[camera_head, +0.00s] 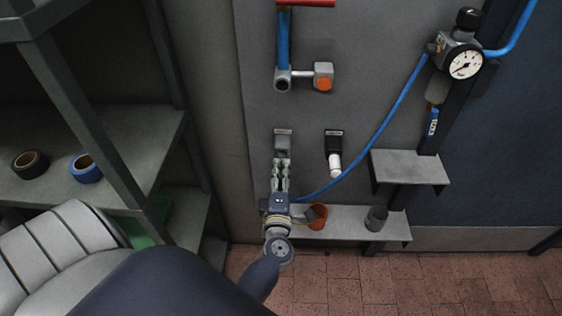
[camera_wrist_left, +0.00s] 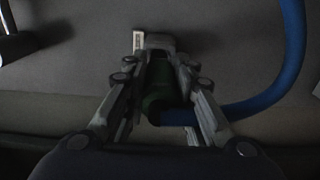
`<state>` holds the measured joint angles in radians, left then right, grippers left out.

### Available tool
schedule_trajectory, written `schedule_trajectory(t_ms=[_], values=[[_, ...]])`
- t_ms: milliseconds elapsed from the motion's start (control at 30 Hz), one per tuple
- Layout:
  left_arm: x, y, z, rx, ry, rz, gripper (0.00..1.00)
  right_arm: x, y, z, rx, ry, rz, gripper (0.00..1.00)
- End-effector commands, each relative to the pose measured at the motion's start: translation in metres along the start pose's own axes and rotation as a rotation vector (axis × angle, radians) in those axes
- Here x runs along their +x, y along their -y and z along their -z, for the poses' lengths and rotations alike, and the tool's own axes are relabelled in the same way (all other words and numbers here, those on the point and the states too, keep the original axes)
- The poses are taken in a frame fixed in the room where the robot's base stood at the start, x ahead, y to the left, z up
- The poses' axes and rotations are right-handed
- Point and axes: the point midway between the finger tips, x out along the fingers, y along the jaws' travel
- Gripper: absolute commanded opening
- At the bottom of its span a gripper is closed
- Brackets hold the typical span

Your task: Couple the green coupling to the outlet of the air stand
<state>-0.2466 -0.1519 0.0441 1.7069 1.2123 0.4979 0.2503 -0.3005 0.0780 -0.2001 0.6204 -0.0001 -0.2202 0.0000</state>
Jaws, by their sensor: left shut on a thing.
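My left gripper (camera_head: 281,164) is at the grey panel, its fingers pointing up at a grey outlet fitting (camera_head: 283,141) with a small label plate. In the left wrist view, the gripper (camera_wrist_left: 160,72) is shut on the green coupling (camera_wrist_left: 158,90), which has the blue hose (camera_wrist_left: 290,65) running from its near end. The grey outlet (camera_wrist_left: 158,41) is straight ahead of the coupling. The coupling's far end looks close to or against the outlet; whether it is seated cannot be told. In the head view the fingers hide the coupling. My right gripper is not in view.
A black fitting with a white spout (camera_head: 334,158) is right of the outlet. A shelf (camera_head: 345,220) below holds an orange cup (camera_head: 317,216) and a grey cup (camera_head: 376,218). A gauge (camera_head: 464,63) is at upper right. A rack with tape rolls (camera_head: 86,168) stands left.

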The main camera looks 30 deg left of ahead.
Motion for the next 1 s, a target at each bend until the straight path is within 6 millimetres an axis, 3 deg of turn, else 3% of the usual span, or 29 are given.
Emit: schedule_trajectory(t_ms=[500,1000], values=[[-0.021,0.000,0.000,0.000,-0.001,0.000,0.00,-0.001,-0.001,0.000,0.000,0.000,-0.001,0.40],[-0.024,-0.001,0.000,0.000,-0.001,-0.001,0.00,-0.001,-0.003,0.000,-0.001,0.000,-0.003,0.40]])
